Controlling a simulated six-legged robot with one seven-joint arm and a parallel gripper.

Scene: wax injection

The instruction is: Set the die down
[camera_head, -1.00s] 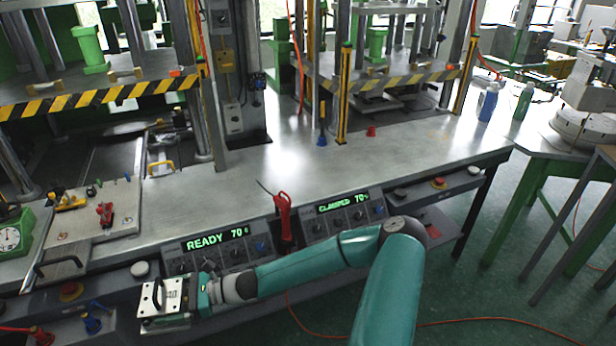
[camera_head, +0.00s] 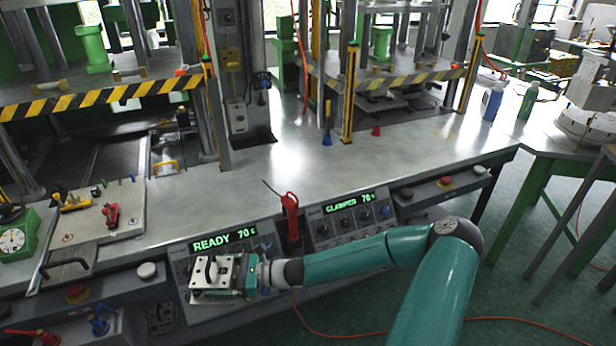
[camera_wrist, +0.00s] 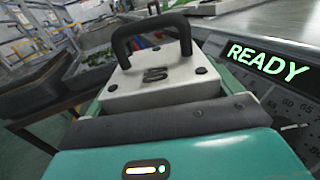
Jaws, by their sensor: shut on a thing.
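The die (camera_head: 208,274) is a silvery block with a black loop handle on top. My gripper (camera_head: 243,276) is shut on the die and holds it in front of the left control panel, near the front edge of the bench. In the wrist view the die (camera_wrist: 160,82) fills the middle, with its black handle upright and the dark edge of my gripper (camera_wrist: 160,120) across its near side. The fingertips are hidden. The bench top (camera_head: 270,185) is bare metal behind the panels, and the die is apart from that surface.
The left panel (camera_head: 220,242) reads READY and the right panel (camera_head: 347,207) reads CLAMPED. A fixture plate (camera_head: 105,215) and a dial gauge (camera_head: 14,240) are at left. A blue-based tool (camera_head: 326,138) and a red piece (camera_head: 376,131) stand farther back.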

